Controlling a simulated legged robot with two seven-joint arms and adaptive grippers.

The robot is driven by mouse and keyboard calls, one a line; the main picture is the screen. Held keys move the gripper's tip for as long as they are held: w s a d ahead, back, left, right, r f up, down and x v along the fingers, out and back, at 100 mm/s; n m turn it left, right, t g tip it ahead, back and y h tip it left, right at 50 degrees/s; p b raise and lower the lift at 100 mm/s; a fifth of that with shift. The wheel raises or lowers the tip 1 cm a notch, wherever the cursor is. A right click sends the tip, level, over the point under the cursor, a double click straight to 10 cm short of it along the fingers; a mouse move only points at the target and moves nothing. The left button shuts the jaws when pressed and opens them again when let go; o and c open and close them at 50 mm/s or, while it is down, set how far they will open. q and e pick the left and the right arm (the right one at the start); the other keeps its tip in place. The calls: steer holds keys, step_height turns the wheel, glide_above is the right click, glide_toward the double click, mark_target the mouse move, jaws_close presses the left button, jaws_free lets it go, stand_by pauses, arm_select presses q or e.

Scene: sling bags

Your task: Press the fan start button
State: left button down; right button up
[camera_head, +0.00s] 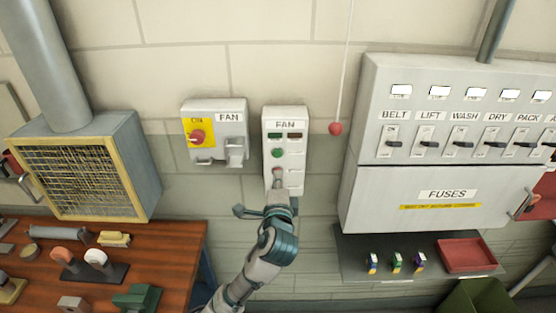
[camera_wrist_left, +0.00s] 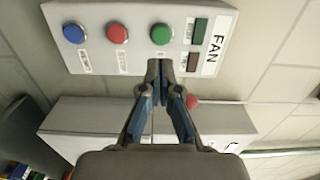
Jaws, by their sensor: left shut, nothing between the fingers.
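The fan control box (camera_head: 299,160) is a pale panel on the wall with a FAN label, two small dark indicator windows and a column of buttons. Its green button (camera_head: 277,153) is uncovered in the head view. The wrist view shows the green button (camera_wrist_left: 162,33), a red button (camera_wrist_left: 117,33) and a blue button (camera_wrist_left: 74,33). My left gripper (camera_head: 278,181) is shut and empty in front of the box's lower part, hiding the lower buttons. In the wrist view its fingertips (camera_wrist_left: 160,70) are close to the green button; contact is not visible. My right gripper is not in view.
A FAN switch box (camera_head: 232,112) with a red knob is left of the panel. A red ball (camera_head: 336,128) hangs on a cord to its right. A large switch cabinet (camera_head: 370,100) stands out further right. A wooden bench (camera_head: 180,245) is lower left.

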mark_target(278, 155)
arm_select(q)
steer(key=w, duration=0.8)
steer(key=shift+p, duration=0.4)
